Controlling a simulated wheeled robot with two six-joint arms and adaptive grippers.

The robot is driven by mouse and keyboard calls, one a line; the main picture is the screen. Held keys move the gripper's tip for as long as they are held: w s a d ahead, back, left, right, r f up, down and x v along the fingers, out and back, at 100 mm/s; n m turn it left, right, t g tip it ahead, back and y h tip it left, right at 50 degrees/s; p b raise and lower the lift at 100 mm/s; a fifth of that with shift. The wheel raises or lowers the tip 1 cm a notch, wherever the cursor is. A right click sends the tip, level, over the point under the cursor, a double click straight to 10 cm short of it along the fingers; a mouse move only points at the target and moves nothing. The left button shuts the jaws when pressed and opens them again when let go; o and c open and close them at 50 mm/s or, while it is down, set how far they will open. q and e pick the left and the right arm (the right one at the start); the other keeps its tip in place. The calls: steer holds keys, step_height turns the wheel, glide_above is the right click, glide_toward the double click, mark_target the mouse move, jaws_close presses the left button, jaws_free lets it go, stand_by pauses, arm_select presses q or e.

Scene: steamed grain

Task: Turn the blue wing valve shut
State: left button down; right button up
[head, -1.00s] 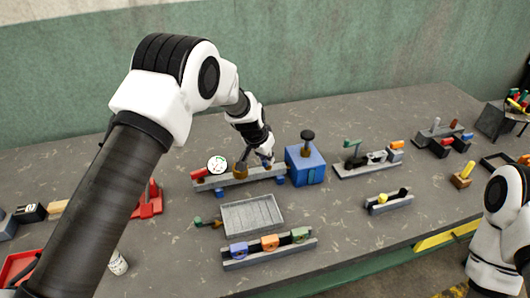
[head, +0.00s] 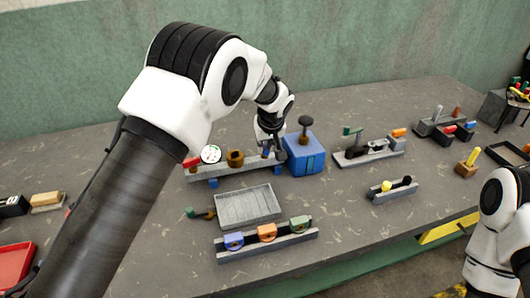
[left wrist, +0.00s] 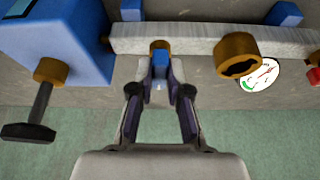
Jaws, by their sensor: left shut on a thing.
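The blue wing valve (left wrist: 160,64) sits on a brass stem (left wrist: 160,45) on the grey pipe bar (left wrist: 185,40). In the left wrist view the fingers of my left gripper (left wrist: 158,75) stand on both sides of the blue wing and are shut on it. In the head view my left gripper (head: 270,148) is at the right part of the bar (head: 205,172), close to the blue box (head: 305,160); the valve is mostly hidden there. My right arm shows at the right edge, its gripper out of view.
A larger brass fitting (left wrist: 238,55) and a round dial (left wrist: 260,77) are on the same bar. The blue box (left wrist: 60,35) has a black-handled brass valve (left wrist: 45,95) close beside the gripper. A grey tray (head: 220,216) and colored-block rack (head: 230,254) lie in front.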

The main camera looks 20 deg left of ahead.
arm_select(q)
steer(key=shift+s+f+n, duration=0.1)
steer(key=shift+f+n, duration=0.1)
steer(key=shift+n, duration=0.1)
steer(key=c, duration=1.1)
jaws_free()
steer(key=shift+r, duration=0.15)
steer(key=v, duration=1.1)
steer(key=shift+d+r, duration=0.2)
steer(key=shift+r, duration=0.2)
